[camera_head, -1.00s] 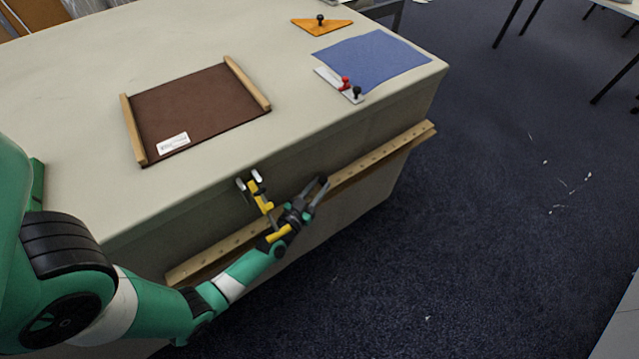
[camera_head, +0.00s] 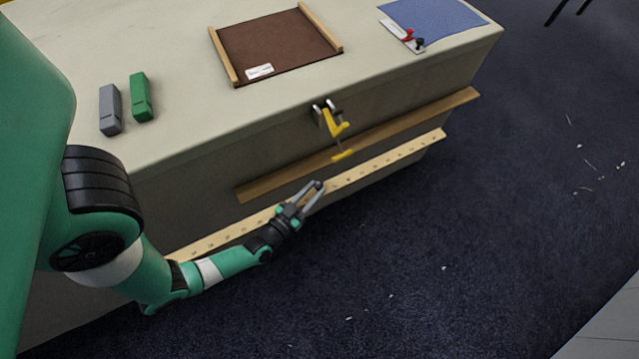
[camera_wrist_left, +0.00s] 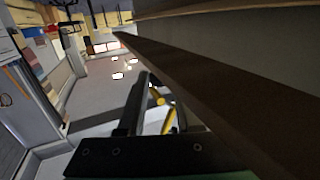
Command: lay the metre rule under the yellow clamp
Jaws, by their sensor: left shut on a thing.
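The metre rule (camera_head: 385,161) is a long pale wooden strip with a row of dark marks. My left gripper (camera_head: 314,189) is shut on it near its middle. The rule slants up to the right, in front of and lower than the wooden ledge, with a gap between them in the head view. The yellow clamp (camera_head: 333,122) sits on the table's front edge, its yellow lower end hanging over the ledge, above the rule. In the left wrist view the gripper's dark fingers (camera_wrist_left: 143,100) are beside a long dark bar, likely the rule. My right gripper is out of view.
The wooden ledge (camera_head: 420,117) runs along the table's front side. On the table are a brown board (camera_head: 275,45), a blue cloth (camera_head: 430,18), a white strip with red and black knobs (camera_head: 402,35), and grey (camera_head: 110,110) and green (camera_head: 141,98) blocks. Open floor lies in front.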

